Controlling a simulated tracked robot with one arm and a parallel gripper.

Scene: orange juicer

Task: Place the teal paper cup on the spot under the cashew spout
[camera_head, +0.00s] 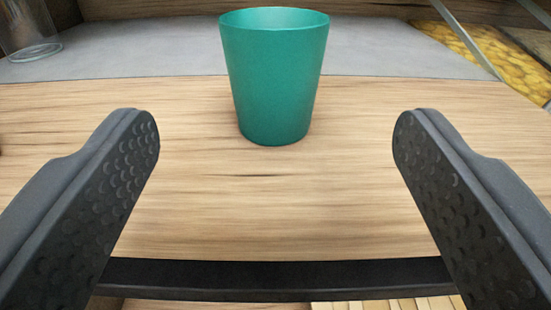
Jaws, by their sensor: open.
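The teal paper cup (274,85) stands upright on the wooden surface, near its border with a grey area behind. My gripper (276,125) is open, with one dark dimpled finger on each side of the picture. The cup is between the fingers from left to right, but beyond their tips and not touched by them. The cashew spout and the spot under it cannot be made out for certain.
A clear glass (27,32) stands at the upper left on the grey area (150,45). Yellowish pieces show behind a slanted clear panel (495,50) at the upper right. A black edge strip (270,278) runs along the front of the wooden surface (270,205). The wood around the cup is clear.

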